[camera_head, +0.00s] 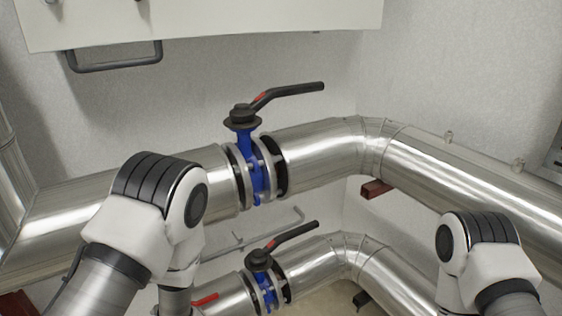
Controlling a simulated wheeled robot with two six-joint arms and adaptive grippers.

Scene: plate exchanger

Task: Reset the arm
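My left arm (158,215) comes in from the lower left, and its bent joint stands in front of the upper pipe. My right arm (482,258) comes in at the lower right, bent in front of the pipes on that side. Neither gripper is in the picture; both arms run out of view at the bottom edge. Neither visible arm part can be seen holding anything.
A large silver pipe (322,150) crosses the middle, with a blue valve (254,165) and black lever (292,90). A lower pipe (318,266) carries a similar valve with a black lever (297,236). A white cabinet (220,22) with a grey handle (115,64) hangs above.

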